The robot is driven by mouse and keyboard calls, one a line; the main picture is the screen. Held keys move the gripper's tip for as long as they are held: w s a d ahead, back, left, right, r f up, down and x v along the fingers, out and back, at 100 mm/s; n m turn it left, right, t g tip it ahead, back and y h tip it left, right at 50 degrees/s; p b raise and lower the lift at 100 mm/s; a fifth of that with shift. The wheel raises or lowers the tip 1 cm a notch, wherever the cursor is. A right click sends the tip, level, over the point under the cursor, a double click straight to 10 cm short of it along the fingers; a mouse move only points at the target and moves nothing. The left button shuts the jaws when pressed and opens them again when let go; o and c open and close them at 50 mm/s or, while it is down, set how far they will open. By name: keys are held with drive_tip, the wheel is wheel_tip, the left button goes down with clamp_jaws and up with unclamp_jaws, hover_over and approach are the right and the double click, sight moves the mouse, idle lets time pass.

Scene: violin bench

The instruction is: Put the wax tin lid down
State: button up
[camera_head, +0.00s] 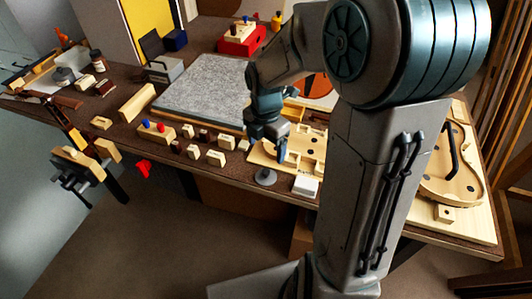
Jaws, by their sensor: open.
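A small grey round piece with a short upright knob, which looks like the wax tin lid (265,178), is at the bench's front edge, below the gripper in the picture. My gripper (281,154) is over the front part of the bench, pointing down, above and slightly right of the grey piece. It is open, and I see nothing held between its fingers. The fingers are small and partly lost against the pale wooden board behind them. I cannot make out a separate wax tin; my arm hides part of the bench.
A grey mat (205,88) covers the bench's middle. Several small wooden blocks (216,158) stand left of the gripper. A white box (306,186) sits right of the grey piece. A pale wooden board (262,154) with holes lies behind. A red toolbox (240,40) stands at the back.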

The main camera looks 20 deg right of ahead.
drive_tip(key=s+r+m+t, duration=0.1)
drive_tip(key=s+r+m, duration=0.3)
drive_tip(key=s+m, duration=0.3)
drive_tip(key=s+r+m+t, duration=0.1)
drive_tip(key=s+r+m, duration=0.3)
drive_tip(key=m, duration=1.3)
drive_tip(key=s, duration=0.2)
drive_tip(key=shift+s+a, duration=0.15)
drive_tip(key=shift+s, duration=0.2)
drive_tip(key=shift+r, duration=0.1)
drive_tip(key=shift+t, duration=0.4)
drive_tip(key=p+v, duration=0.2)
drive_tip(key=w+p+v, duration=0.1)
drive_tip(key=p+v, duration=0.1)
drive_tip(key=shift+r, duration=0.45)
